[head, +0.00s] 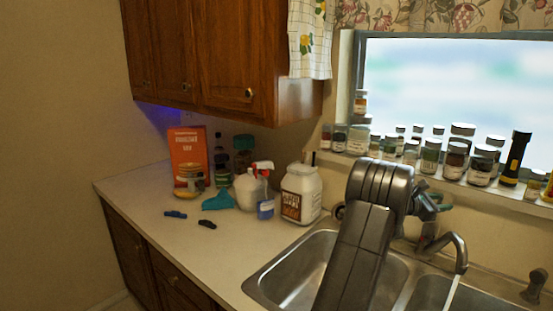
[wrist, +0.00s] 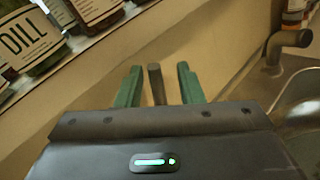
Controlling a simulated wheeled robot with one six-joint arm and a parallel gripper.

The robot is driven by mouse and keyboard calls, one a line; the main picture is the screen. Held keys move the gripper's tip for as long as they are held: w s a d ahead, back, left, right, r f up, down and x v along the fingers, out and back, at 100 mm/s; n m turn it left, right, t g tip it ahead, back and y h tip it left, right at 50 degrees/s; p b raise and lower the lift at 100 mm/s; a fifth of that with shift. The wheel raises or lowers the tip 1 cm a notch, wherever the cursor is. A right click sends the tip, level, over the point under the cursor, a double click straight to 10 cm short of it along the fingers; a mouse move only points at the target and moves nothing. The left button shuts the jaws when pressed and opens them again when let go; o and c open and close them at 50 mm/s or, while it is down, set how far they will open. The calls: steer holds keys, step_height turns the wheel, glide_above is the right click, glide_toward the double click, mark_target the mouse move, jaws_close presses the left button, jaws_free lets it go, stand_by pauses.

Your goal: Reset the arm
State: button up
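My arm reaches over the sink in the head view, and its folded links hide part of the basin. My gripper (head: 440,212) is small and partly hidden behind the arm, near the wall and window sill above the faucet. In the wrist view my gripper (wrist: 158,82) has its two green fingers apart. A dark grey post (wrist: 156,86) shows in the gap between them; I cannot tell whether it is touched or stands beyond the fingers. No held object is visible.
Spice jars (head: 455,155) and a flashlight (head: 514,158) line the sill close to my gripper; a dill jar (wrist: 30,40) is near in the wrist view. The faucet (head: 450,245) stands beside it. A white tub (head: 301,194) and spray bottle (head: 264,190) stand left.

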steer(key=shift+w, duration=0.1)
steer(key=shift+a, duration=0.3)
steer(key=b+v, duration=0.4)
steer(key=v, duration=0.9)
steer(key=p+x, duration=0.4)
steer(key=x, duration=0.9)
steer(key=shift+d, duration=0.4)
steer(key=shift+f, duration=0.2)
steer(key=shift+s+a+m+b, duration=0.1)
steer(key=shift+s+m+b, duration=0.2)
steer(key=shift+s+m, duration=0.25)
steer(key=shift+r, duration=0.1)
